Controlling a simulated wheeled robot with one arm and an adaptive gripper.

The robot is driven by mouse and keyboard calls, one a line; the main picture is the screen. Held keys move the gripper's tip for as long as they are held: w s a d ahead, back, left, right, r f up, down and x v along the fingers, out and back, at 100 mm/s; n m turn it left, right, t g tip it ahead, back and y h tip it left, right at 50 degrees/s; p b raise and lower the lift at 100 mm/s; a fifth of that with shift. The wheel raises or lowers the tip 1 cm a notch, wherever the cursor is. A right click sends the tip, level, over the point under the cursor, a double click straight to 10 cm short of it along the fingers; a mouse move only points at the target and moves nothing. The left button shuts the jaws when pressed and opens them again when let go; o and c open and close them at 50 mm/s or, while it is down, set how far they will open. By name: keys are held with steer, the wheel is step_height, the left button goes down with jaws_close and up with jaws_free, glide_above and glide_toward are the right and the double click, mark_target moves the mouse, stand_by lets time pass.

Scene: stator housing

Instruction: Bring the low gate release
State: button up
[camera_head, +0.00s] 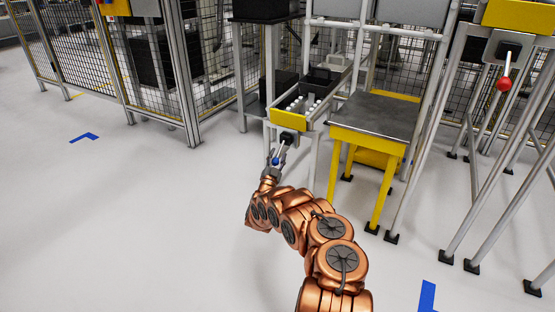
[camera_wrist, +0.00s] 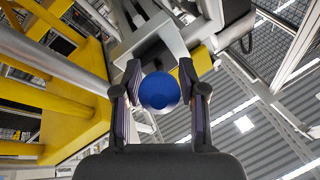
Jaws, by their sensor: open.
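The low gate release is a lever with a blue ball knob (camera_wrist: 159,92), mounted on a black block (camera_head: 287,137) under a yellow plate. In the head view the blue knob (camera_head: 275,161) is small and sits at the end of my arm. My gripper (camera_wrist: 160,76) is open, with one finger on each side of the knob in the wrist view. I cannot tell whether either finger touches it. My gripper also shows in the head view (camera_head: 277,160). The lever's rod is largely hidden behind the knob in the wrist view.
A second lever with a red ball knob (camera_head: 503,84) hangs higher at the right under a yellow plate. A yellow-legged table (camera_head: 385,115) stands right of my gripper. Metal posts and mesh fencing (camera_head: 150,60) lie behind. The floor at left is clear.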

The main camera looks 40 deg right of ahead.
steer(key=shift+c, duration=0.3)
jaws_close()
steer(key=shift+f, duration=0.1)
